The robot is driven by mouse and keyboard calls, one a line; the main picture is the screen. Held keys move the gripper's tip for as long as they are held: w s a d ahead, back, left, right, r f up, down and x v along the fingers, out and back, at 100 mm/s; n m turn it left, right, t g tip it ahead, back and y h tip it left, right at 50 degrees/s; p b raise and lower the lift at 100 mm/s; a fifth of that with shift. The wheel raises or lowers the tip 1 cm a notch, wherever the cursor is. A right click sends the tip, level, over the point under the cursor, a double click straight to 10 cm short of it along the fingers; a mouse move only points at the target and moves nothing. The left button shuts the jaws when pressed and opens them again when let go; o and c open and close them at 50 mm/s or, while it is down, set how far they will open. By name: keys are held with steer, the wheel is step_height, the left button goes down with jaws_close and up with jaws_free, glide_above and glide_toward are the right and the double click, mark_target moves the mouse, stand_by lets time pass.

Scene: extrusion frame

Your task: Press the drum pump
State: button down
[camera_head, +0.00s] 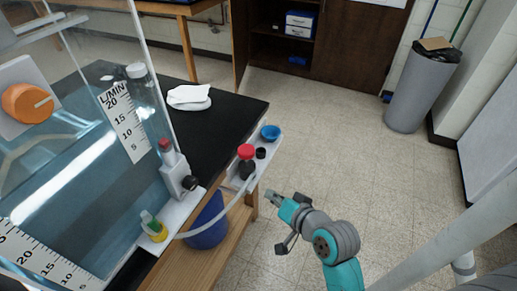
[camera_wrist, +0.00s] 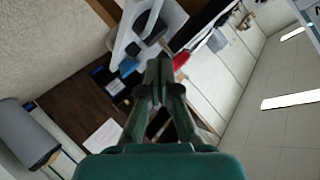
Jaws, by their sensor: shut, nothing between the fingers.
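A red knob (camera_head: 246,152) on a dark body (camera_head: 247,169), which looks like the drum pump, stands upright on the white shelf (camera_head: 236,185) by the bench corner. A pale hose (camera_head: 222,211) curves leftward from beside it. My gripper (camera_head: 271,195) is lower right of the knob in the head view, apart from it. In the wrist view my gripper (camera_wrist: 160,65) has its fingers together with nothing held. A red part (camera_wrist: 180,60) shows just beyond the fingertips, partly hidden by them; it is probably the knob.
A blue dish (camera_head: 270,132) and a small black cup (camera_head: 260,153) sit close to the pump. A blue drum (camera_head: 207,228) stands below the shelf. A flowmeter (camera_head: 179,175) and small bottle (camera_head: 152,227) are left. Open floor lies right.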

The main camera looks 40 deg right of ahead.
mark_target(246, 152)
steer(key=w+d+r+m, duration=0.1)
steer(key=w+d+r, duration=0.1)
steer(key=d+r, duration=0.7)
step_height(246, 152, up, 2)
steer(key=shift+w+g+y, duration=0.2)
steer(key=shift+g+y, duration=0.2)
steer(key=shift+w, duration=0.15)
steer(key=a+f+x, duration=0.1)
steer(key=a+x, duration=0.1)
steer(key=x, duration=1)
steer(key=shift+a+f, duration=0.15)
steer(key=shift+f, duration=0.3)
